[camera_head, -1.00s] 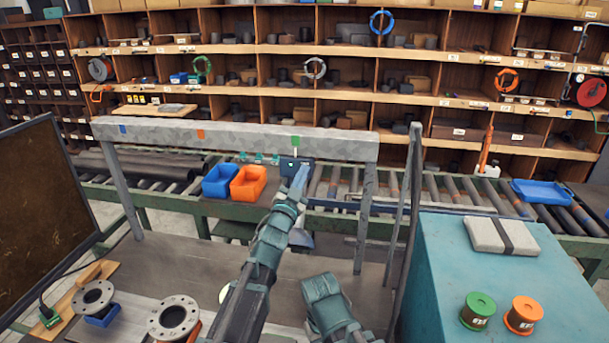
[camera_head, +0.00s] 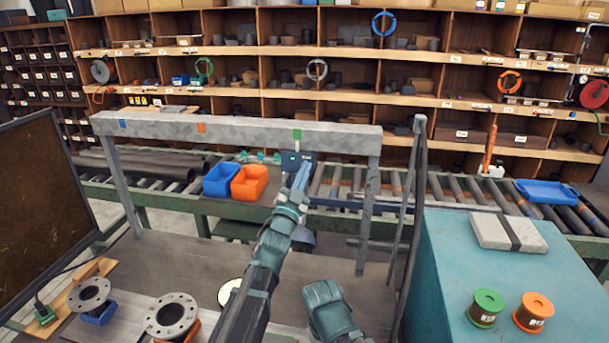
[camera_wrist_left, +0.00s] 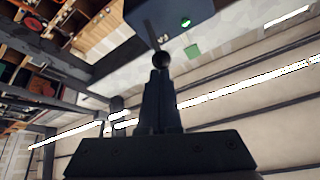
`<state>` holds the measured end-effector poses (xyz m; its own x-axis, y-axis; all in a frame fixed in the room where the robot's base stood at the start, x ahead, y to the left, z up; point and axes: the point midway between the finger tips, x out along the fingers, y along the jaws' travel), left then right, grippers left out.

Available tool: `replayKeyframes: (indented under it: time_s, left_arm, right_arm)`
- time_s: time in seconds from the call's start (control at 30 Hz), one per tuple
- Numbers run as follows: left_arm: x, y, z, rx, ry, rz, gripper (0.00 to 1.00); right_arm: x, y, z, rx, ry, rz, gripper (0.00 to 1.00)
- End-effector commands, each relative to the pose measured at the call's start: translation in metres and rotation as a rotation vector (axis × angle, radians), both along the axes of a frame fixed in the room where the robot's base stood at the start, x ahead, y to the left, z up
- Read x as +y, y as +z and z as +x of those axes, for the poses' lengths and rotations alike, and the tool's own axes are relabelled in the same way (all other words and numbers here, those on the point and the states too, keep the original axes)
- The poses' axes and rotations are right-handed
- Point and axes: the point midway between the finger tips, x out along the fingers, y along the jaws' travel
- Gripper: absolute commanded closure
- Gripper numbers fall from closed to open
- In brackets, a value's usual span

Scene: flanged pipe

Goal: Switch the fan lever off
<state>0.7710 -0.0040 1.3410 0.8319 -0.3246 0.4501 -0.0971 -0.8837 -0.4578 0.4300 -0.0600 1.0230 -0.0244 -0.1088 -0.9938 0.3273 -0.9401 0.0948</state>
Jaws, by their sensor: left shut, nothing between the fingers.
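A dark switch box (camera_head: 291,158) is on the front of the grey overhead beam, below a green tag (camera_head: 297,134). In the left wrist view the box (camera_wrist_left: 172,12) has a lit green lamp (camera_wrist_left: 186,22) and a lever with a black ball knob (camera_wrist_left: 161,60). My left gripper (camera_head: 303,172) reaches up to the box. In the wrist view its shut, empty fingers (camera_wrist_left: 160,76) point at the knob and lie right at it; I cannot tell whether they touch. The fingers partly hide the lever in the head view.
The grey beam (camera_head: 240,137) stands on posts over the workbench. Blue (camera_head: 219,181) and orange bins (camera_head: 248,183) sit behind it by the roller conveyor. Pipe flanges (camera_head: 171,315) lie front left. A teal cabinet (camera_head: 450,270) with two spools stands right.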

Motion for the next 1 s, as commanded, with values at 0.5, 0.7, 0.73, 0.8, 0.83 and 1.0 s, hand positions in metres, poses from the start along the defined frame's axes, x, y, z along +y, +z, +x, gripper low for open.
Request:
replayKeyframes:
  time_s: [0.5, 0.7, 0.73, 0.8, 0.83, 1.0]
  left_arm:
    - [0.000, -0.018, -0.001, -0.140, 0.002, -0.028, 1.00]
    - [0.001, -0.021, -0.003, -0.215, 0.002, -0.043, 1.00]
    - [0.001, -0.022, -0.003, -0.220, 0.002, -0.044, 1.00]
    - [0.001, -0.023, -0.003, -0.232, 0.002, -0.047, 1.00]
    - [0.001, -0.023, -0.003, -0.236, 0.003, -0.048, 1.00]
    - [0.002, -0.026, -0.004, -0.246, 0.003, -0.050, 1.00]
  right_arm:
    - [0.000, -0.044, 0.000, 0.000, -0.001, 0.000, 0.50]
    - [0.000, -0.061, 0.000, 0.000, -0.001, 0.000, 0.50]
    - [0.000, -0.063, 0.000, 0.000, -0.001, 0.000, 0.50]
    - [0.000, -0.066, 0.000, 0.000, -0.002, 0.000, 0.50]
    - [0.000, -0.066, 0.000, 0.000, -0.002, 0.000, 0.50]
    - [0.000, -0.071, 0.000, 0.000, -0.002, 0.000, 0.50]
